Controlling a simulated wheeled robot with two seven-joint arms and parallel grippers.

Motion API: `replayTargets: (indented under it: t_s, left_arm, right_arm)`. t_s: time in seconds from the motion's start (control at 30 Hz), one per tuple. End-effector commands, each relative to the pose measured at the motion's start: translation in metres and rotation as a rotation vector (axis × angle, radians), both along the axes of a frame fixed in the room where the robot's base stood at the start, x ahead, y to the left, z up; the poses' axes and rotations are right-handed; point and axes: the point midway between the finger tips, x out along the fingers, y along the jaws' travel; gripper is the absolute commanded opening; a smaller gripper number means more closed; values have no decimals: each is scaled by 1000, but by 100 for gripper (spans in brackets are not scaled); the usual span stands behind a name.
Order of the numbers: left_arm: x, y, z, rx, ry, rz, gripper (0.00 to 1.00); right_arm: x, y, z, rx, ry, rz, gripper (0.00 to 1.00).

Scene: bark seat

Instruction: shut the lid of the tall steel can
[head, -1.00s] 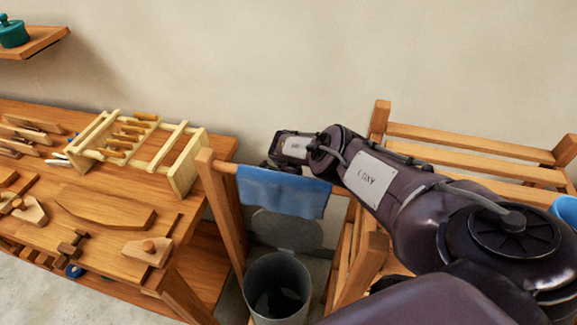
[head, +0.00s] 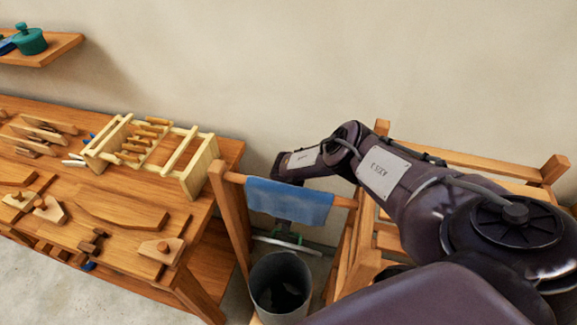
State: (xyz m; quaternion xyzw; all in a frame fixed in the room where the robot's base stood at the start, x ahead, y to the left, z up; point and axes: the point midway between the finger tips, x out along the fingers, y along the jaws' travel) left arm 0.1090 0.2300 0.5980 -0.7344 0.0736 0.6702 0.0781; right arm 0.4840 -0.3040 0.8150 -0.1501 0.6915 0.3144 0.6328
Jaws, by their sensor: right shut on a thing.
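The tall steel can (head: 256,290) stands on the floor between the bench and the slatted wooden seat, its mouth open and its inside dark. Its grey lid (head: 262,239) shows nearly edge-on as a thin band behind the can's mouth, raised off the rim. My right arm reaches over from the right, behind the blue cloth. My right gripper (head: 286,233) shows just below the cloth, shut on the lid; the cloth hides part of it and the exact hold is hard to see. My left gripper is not in view.
The blue cloth (head: 290,202) hangs on a wooden rail (head: 233,178) above the can. A workbench (head: 120,225) with a pale wooden rack (head: 199,170) and wooden tools is at left. A slatted seat (head: 455,158) is at right, partly behind my arm.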

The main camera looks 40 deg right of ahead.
Motion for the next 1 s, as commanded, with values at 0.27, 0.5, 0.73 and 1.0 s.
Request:
replayTargets:
  t_s: [0.27, 0.5, 0.73, 1.0]
  left_arm:
    - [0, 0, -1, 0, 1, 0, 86]
    - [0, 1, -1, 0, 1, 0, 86]
    - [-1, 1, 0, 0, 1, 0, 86]
    - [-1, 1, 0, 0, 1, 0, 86]
  right_arm:
    - [0, 0, 0, 1, 2, -1, 16]
    - [1, 0, 0, 1, 1, -1, 34]
    - [2, -1, 3, 0, -1, -1, 34]
    - [8, -9, 39, 2, -3, -2, 34]
